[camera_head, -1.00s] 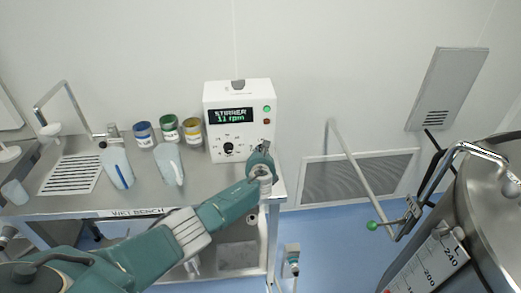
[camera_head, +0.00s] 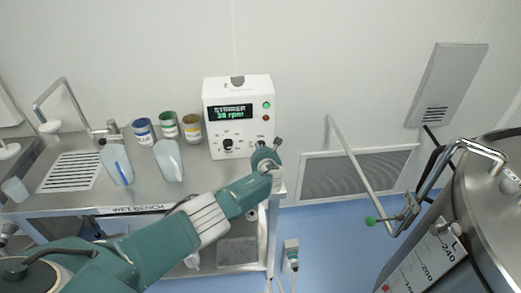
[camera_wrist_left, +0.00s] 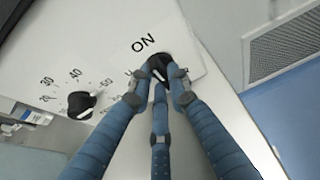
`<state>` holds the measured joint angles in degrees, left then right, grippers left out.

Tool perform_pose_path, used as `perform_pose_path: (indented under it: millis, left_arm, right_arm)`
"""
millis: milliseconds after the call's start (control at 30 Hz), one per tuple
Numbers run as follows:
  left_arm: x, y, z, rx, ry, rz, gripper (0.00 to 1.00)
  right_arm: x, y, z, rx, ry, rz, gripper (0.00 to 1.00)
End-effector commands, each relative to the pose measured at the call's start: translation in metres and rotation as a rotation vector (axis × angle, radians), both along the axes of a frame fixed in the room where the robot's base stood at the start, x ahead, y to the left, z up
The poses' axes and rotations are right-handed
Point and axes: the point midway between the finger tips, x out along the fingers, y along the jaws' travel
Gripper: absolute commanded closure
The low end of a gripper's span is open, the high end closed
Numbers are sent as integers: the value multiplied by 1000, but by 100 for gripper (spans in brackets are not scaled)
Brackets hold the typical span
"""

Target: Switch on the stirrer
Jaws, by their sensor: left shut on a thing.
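The stirrer control box (camera_head: 238,118) is white and stands at the right end of the wet bench. Its display (camera_head: 230,112) reads "STIRRER 38 rpm", and a green lamp (camera_head: 266,105) shows at its upper right. My left gripper (camera_head: 265,152) is at the box's lower right front. In the left wrist view its blue fingers (camera_wrist_left: 158,82) are closed around a black rotary switch (camera_wrist_left: 160,64) beside the word "ON". The fingers partly hide the switch. A second black knob (camera_wrist_left: 80,103) with a number scale sits to its left, untouched. My right gripper is out of view.
Blue, green and yellow-labelled pots (camera_head: 168,125) and two clear jugs (camera_head: 168,160) stand left of the box on the wet bench (camera_head: 95,200). A steel vessel (camera_head: 490,210) with a level scale stands at the right. Blue floor (camera_head: 335,245) lies between.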

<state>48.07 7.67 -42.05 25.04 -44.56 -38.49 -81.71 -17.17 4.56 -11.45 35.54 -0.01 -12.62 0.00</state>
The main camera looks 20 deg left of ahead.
Motion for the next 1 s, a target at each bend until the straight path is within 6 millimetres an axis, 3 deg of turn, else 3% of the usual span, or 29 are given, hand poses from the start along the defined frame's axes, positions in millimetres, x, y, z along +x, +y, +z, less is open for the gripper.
perform_pose_path:
  millis: [100, 133, 167, 600, 1000]
  left_arm:
    - [-1, 0, -2, 2, 4, -1, 100]
    - [-1, 0, -2, 2, 4, -1, 77]
    - [-1, 0, -2, 2, 4, -1, 74]
    - [-3, -2, 0, -2, -1, 0, 74]
    - [-28, -17, 12, -1, 0, -2, 74]
  right_arm:
    - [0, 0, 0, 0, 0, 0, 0]
    - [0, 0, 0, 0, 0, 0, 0]
    - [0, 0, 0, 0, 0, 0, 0]
    - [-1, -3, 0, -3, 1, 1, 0]
    - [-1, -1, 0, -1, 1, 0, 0]
